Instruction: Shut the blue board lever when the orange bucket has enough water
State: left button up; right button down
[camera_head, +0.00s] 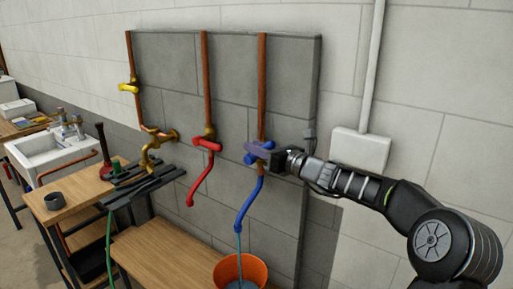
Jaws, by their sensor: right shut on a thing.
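The blue tap with its blue lever (252,158) is on the grey board (290,100), below the right copper pipe. My right gripper (272,156) is shut on the lever, coming from the right and hiding part of it. The blue spout (247,205) curves down, and a thin stream of water (239,246) runs from it into the orange bucket (258,270). Some water shows inside the bucket, but the bucket is cut off by the bottom edge and the level is hard to judge. My left gripper is not in view.
A red tap (207,145) and a yellow-brass tap (152,142) sit to the left on the same board. A wooden bench (165,250) stands below. A sink (50,150) and a wooden table (75,193) with a dark cup (54,201) are at left.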

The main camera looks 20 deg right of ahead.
dwell(0.8)
jog(key=shift+f+b, duration=0.25)
jog(key=shift+b, duration=0.4)
jog(key=shift+s+d+f+m+t+y+b, duration=0.3)
jog(key=shift+t+b, duration=1.05)
jog(key=shift+b, duration=3.35)
jog(key=shift+s+d+f+m+t+y+b, duration=0.1)
jog(key=shift+s+f+m+t+y+b, duration=0.3)
jog(key=shift+t+b, duration=2.65)
jog(key=shift+s+d+f+m+g+y+b, duration=0.2)
jog(key=shift+s+f+m+g+y+b, duration=0.2)
jog(key=shift+b, duration=5.9)
jog(key=c, duration=1.5)
grip_release()
jog(key=shift+c, duration=0.2)
jog(key=shift+f, duration=0.1)
